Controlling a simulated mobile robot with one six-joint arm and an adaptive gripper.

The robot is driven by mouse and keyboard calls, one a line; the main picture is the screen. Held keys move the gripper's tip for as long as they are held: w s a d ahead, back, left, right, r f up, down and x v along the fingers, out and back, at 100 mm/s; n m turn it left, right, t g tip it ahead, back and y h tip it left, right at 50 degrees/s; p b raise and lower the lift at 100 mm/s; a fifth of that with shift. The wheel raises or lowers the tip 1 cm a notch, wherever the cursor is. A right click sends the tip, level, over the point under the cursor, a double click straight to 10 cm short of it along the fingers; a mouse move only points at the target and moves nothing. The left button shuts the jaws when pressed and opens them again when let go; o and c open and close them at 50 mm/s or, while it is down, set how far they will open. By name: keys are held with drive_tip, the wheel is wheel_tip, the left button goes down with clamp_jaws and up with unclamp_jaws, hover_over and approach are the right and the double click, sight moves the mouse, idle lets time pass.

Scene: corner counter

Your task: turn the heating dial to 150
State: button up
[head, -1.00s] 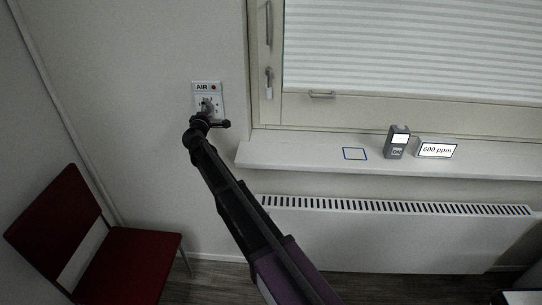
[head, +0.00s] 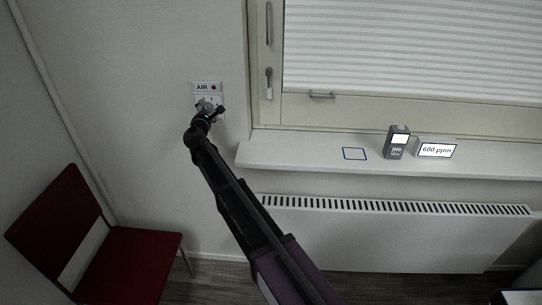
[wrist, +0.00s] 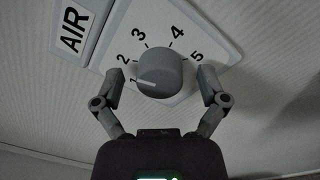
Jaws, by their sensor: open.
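A grey round knob (wrist: 161,73) sits on a white wall plate (wrist: 112,40) marked AIR, with numbers 1 to 5 around it. Its white pointer line faces the 1. No dial with a 150 mark shows. In the head view the plate (head: 206,87) is on the wall left of the window, its knob mostly hidden by my gripper (head: 210,108). In the wrist view my gripper (wrist: 161,78) is open, one finger on each side of the knob. I cannot tell whether the fingers touch it.
A window sill (head: 300,158) holds a blue square outline (head: 354,154), a small grey device (head: 397,143) and a display reading 600 ppm (head: 436,149). A white radiator (head: 400,235) is below. A red chair (head: 95,250) stands at lower left.

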drive_tip(key=n, duration=0.7)
drive_tip(key=shift+a+r+n+p, duration=0.1)
drive_tip(key=shift+n+p, duration=0.2)
drive_tip(key=shift+n, duration=0.1)
drive_tip(key=s, duration=1.3)
drive_tip(key=d+f+m+g+h, duration=0.2)
drive_tip(key=d+f+m, duration=0.1)
drive_tip(key=d, duration=0.5)
drive_tip(key=s+d+f+m+g+h+b, duration=0.1)
drive_tip(key=d+f+m+g, duration=0.1)
drive_tip(key=d+m, duration=0.4)
drive_tip(key=s+d+f+m+g+h, duration=0.1)
drive_tip(key=d+f+m, duration=0.3)
drive_tip(key=d, duration=0.6)
drive_tip(key=shift+d+f+m+g+h+b, duration=0.4)
drive_tip(key=shift+m+g+h, duration=0.2)
drive_tip(key=shift+g+h, duration=0.2)
